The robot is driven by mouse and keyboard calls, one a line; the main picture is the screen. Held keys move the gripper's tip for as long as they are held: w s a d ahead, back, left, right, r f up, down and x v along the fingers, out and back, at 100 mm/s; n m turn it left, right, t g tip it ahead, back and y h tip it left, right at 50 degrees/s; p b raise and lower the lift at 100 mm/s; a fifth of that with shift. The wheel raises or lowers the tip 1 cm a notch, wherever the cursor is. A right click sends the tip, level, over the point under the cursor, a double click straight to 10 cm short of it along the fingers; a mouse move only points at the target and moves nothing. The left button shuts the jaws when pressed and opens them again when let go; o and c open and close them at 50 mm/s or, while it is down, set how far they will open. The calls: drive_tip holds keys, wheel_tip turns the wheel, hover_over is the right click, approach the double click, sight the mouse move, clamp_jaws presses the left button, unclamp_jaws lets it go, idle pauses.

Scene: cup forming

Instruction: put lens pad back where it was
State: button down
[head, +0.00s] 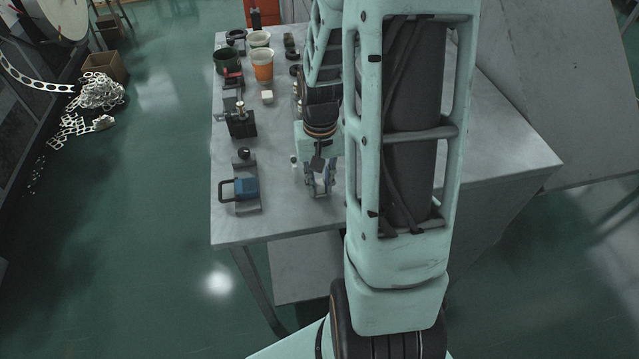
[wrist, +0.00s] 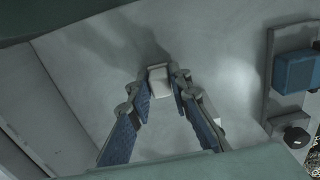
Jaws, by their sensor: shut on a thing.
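My gripper (head: 320,192) is over the right part of the grey table's near end. In the wrist view my gripper (wrist: 160,82) has its two blue-padded fingers shut on a small pale block, which I take to be the lens pad (wrist: 158,76). The pad sits between the fingertips, with bare table around it. I cannot tell whether it touches the table. In the head view the pad is too small to make out between the fingers.
A grey plate with a blue handled block (head: 246,188) and a black knob (head: 243,153) lies left of my gripper. Farther back are a black fixture (head: 240,124), a small white block (head: 267,97), an orange cup (head: 262,66) and a dark green cup (head: 227,61). The table (head: 290,222) is bare near its front edge.

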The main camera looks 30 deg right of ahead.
sight(320, 183)
drive_tip(key=shift+f, duration=0.1)
drive_tip(key=shift+f, duration=0.15)
drive_tip(key=c, duration=1.8)
unclamp_jaws()
drive_tip(key=shift+o, duration=0.2)
wheel_tip(320, 183, up, 13)
drive_tip(key=shift+f+p, duration=0.2)
drive_tip(key=shift+p, duration=0.25)
